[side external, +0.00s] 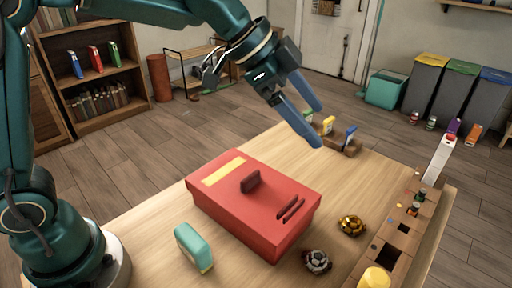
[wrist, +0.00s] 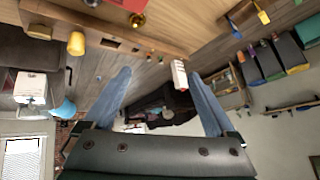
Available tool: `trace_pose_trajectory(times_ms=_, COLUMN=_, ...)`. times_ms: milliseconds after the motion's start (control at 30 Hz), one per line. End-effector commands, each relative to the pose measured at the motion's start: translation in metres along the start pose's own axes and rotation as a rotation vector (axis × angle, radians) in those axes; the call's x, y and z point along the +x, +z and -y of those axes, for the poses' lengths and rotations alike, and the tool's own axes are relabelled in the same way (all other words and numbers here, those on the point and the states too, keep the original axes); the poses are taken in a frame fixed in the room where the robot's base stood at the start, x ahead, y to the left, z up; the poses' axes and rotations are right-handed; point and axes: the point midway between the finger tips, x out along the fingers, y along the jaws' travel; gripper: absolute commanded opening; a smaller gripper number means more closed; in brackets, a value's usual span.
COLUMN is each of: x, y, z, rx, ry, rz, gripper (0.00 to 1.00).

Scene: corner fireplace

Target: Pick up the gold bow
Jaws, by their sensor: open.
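The gold bow (side external: 352,226) lies on the wooden table (side external: 140,215), just right of the red box (side external: 240,215). A silver bow (side external: 317,262) lies in front of it, to its left. My gripper (side external: 319,125) is open and empty. It is high above the back of the table, well apart from the gold bow. In the wrist view, the open blue fingers (wrist: 158,76) point out over the room. A small gold shape that looks like the gold bow (wrist: 137,20) shows near the top edge there, outside the fingers.
A teal block (side external: 193,247) stands left of the red box. A wooden rack (side external: 405,235) with holes and small bottles runs along the right edge, with a white box (side external: 438,158) and a yellow cup (side external: 375,278). Another small rack (side external: 340,142) stands at the back.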

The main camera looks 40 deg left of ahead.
Motion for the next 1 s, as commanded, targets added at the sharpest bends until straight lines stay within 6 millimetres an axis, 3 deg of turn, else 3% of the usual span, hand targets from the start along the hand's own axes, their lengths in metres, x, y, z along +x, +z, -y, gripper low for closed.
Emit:
trace_pose_trajectory(times_ms=33, x=0.02, y=-0.002, z=0.002, rx=0.019, ry=0.029, rz=-0.001, gripper=0.91)
trace_pose_trajectory(times_ms=200, x=0.082, y=-0.002, z=-0.001, rx=0.067, ry=0.114, rz=-0.008, gripper=0.91)
trace_pose_trajectory(times_ms=400, x=0.143, y=0.018, z=-0.021, rx=0.039, ry=0.211, rz=0.028, gripper=0.91)
trace_pose_trajectory(times_ms=600, x=0.169, y=0.039, z=-0.04, rx=0.025, ry=0.272, rz=0.075, gripper=0.91)
trace_pose_trajectory(times_ms=1000, x=0.208, y=0.043, z=-0.054, rx=0.026, ry=0.278, rz=0.08, gripper=0.91)
